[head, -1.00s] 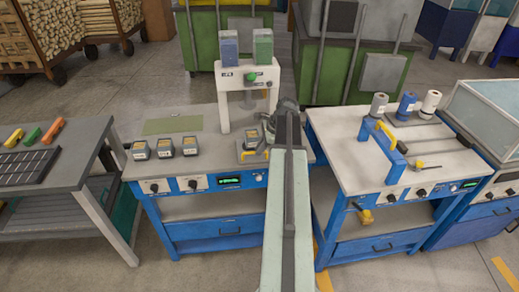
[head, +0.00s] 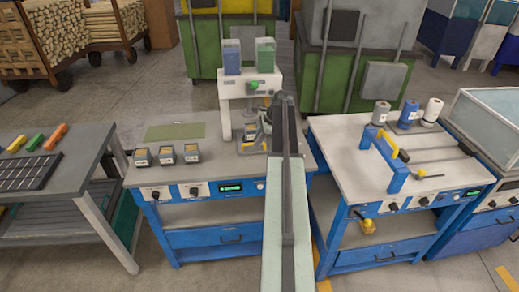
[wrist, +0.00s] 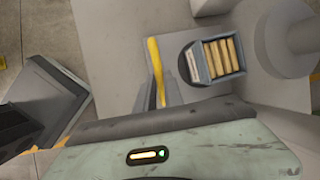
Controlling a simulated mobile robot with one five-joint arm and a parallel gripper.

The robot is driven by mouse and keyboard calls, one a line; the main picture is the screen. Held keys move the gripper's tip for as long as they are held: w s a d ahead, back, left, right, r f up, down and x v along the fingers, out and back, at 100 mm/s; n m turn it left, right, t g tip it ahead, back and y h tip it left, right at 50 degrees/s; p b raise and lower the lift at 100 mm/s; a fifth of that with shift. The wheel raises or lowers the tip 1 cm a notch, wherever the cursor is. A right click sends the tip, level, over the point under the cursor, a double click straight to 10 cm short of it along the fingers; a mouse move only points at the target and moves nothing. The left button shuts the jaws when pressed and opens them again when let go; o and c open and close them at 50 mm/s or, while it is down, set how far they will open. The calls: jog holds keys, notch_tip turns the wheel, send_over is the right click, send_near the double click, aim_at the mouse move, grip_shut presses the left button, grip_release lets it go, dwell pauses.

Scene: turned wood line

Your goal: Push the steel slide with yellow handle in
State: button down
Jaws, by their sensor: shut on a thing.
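The steel slide (head: 260,150) lies flat on the middle bench at the foot of the white press-like stand (head: 250,86). A small dark box sits on it; in the wrist view this box (wrist: 187,60) is open and holds several tan sticks. The yellow handle (wrist: 153,52) runs as a narrow upright bar left of the box in the wrist view. My gripper (wrist: 161,88) is shut on the handle, with grey fingers at its lower part. In the head view my arm hides the right side of the slide and most of the grip.
Three similar dark boxes (head: 167,155) stand on the bench left of the slide. The stand carries a blue and a green block. A right-hand bench (head: 345,160) holds a blue frame with a yellow bar and several rolls. A floor gap separates the benches.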

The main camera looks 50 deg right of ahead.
jog(key=shift+w+d, duration=1.65)
jog(key=shift+w, duration=0.2)
jog(key=shift+r, duration=0.1)
jog(key=c, duration=1.5)
grip_release()
jog(key=shift+o, duration=0.2)
jog(key=p+v, duration=0.7)
jog(key=shift+r, duration=0.3)
jog(key=shift+s, duration=0.15)
